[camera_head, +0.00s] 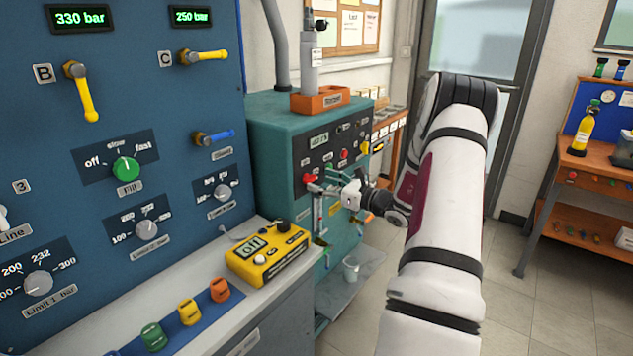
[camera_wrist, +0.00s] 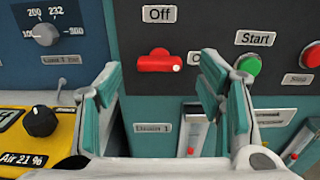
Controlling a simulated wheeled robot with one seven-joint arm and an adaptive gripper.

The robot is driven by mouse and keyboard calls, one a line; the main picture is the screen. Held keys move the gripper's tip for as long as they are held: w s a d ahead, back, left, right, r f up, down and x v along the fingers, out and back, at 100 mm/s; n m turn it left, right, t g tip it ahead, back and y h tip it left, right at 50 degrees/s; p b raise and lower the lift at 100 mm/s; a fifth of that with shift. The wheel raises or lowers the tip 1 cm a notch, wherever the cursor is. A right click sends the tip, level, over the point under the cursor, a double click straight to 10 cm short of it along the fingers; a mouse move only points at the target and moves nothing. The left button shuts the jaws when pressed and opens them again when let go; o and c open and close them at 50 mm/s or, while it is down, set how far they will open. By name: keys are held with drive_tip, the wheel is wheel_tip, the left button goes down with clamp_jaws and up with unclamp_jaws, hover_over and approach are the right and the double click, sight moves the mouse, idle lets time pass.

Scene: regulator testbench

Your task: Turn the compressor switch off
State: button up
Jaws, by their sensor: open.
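The compressor switch (camera_wrist: 156,62) is a red rotary knob on the dark panel of the green compressor cabinet. Its handle lies horizontal, with the white dot at its right end toward a partly hidden label beginning with "O". The "Off" label (camera_wrist: 159,14) is above it. In the head view the red switch (camera_head: 309,178) shows at the panel's left, close to my gripper (camera_head: 322,186). In the wrist view my gripper (camera_wrist: 158,88) is open and empty. Its teal-padded fingers stand apart below and to either side of the switch, and the right finger partly covers the right-hand label.
A green Start button (camera_wrist: 248,65) and a red button (camera_wrist: 311,56) are right of the switch. A yellow analyser (camera_head: 267,256) sits on the bench at left, beside the cabinet. The blue regulator panel (camera_head: 200,110) rises at left. Open floor (camera_head: 545,285) lies at right.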

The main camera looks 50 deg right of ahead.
sight(310, 179)
drive_tip(key=shift+w+a, duration=0.15)
drive_tip(key=shift+w, duration=1.2)
drive_tip(key=shift+c, duration=0.6)
drive_tip(key=c, duration=1)
